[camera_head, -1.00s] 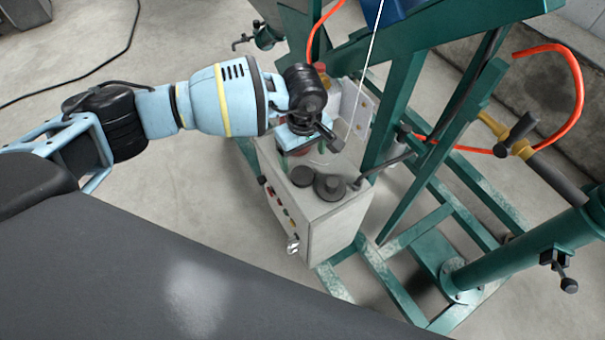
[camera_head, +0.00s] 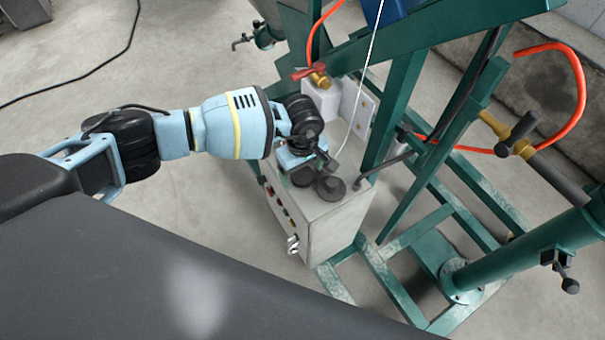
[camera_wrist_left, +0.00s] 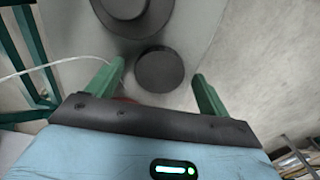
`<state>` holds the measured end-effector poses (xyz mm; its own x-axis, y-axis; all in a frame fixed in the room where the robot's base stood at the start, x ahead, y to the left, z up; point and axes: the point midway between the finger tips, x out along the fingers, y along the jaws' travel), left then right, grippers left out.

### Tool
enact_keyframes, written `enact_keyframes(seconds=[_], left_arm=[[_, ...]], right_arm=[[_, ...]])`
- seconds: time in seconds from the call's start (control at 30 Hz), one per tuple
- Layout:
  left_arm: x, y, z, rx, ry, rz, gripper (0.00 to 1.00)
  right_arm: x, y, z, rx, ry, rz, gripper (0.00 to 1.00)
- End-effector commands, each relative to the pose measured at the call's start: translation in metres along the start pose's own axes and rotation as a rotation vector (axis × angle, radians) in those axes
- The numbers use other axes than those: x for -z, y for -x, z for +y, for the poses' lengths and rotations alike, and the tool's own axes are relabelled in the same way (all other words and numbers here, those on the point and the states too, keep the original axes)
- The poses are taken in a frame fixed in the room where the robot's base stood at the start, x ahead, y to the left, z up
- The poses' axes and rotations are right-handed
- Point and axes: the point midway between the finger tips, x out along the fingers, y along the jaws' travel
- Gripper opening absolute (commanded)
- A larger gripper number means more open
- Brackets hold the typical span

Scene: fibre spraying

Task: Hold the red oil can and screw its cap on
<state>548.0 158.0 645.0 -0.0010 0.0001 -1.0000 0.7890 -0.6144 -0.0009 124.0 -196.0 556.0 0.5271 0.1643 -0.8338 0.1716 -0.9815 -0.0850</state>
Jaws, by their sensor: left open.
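My left gripper (camera_head: 303,167) is low over the top of the grey box (camera_head: 335,222), pointing down. In the left wrist view its two green fingers (camera_wrist_left: 158,70) stand apart, open. A plain dark round disc, perhaps the cap (camera_wrist_left: 160,69), shows in the gap between them, with no clear contact. In the head view this disc is mostly hidden by the gripper. A larger stepped dark round piece (camera_head: 330,187) sits beside it; it also shows at the top of the wrist view (camera_wrist_left: 128,10). A small red sliver (camera_wrist_left: 125,99) shows near the gripper's base. No whole red can is visible.
A red-handled brass valve (camera_head: 314,76) stands behind the gripper. A green steel frame (camera_head: 395,105) rises right of the box, with an orange hose (camera_head: 577,90). A thin white line hangs close to the gripper. Bare floor lies left of the box.

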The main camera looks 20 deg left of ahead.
Motion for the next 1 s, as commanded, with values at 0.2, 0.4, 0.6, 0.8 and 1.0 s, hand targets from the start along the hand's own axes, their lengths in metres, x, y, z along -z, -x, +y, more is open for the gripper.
enact_keyframes(seconds=[0.2, 0.4, 0.6, 0.8, 1.0], left_arm=[[0.0000, -0.0026, 0.0003, -0.001, -0.001, 0.000, 0.80], [0.0001, -0.0024, 0.0002, 0.000, -0.001, 0.000, 0.77], [0.0002, -0.0022, 0.0002, -0.001, 0.000, 0.000, 0.51], [0.0003, -0.0022, 0.0002, 0.000, 0.000, 0.001, 0.32], [0.0003, -0.0019, 0.0002, -0.001, 0.000, 0.001, 0.32]], right_arm=[[0.0000, -0.0001, 0.0002, 0.000, 0.000, 0.000, 0.36], [0.0002, -0.0002, 0.0003, 0.000, 0.000, 0.000, 0.36], [0.0005, -0.0004, 0.0004, -0.001, 0.001, 0.001, 0.36], [0.0005, -0.0005, 0.0005, -0.001, 0.001, 0.001, 0.36], [0.0005, -0.0006, 0.0005, -0.001, 0.001, 0.001, 0.36]])
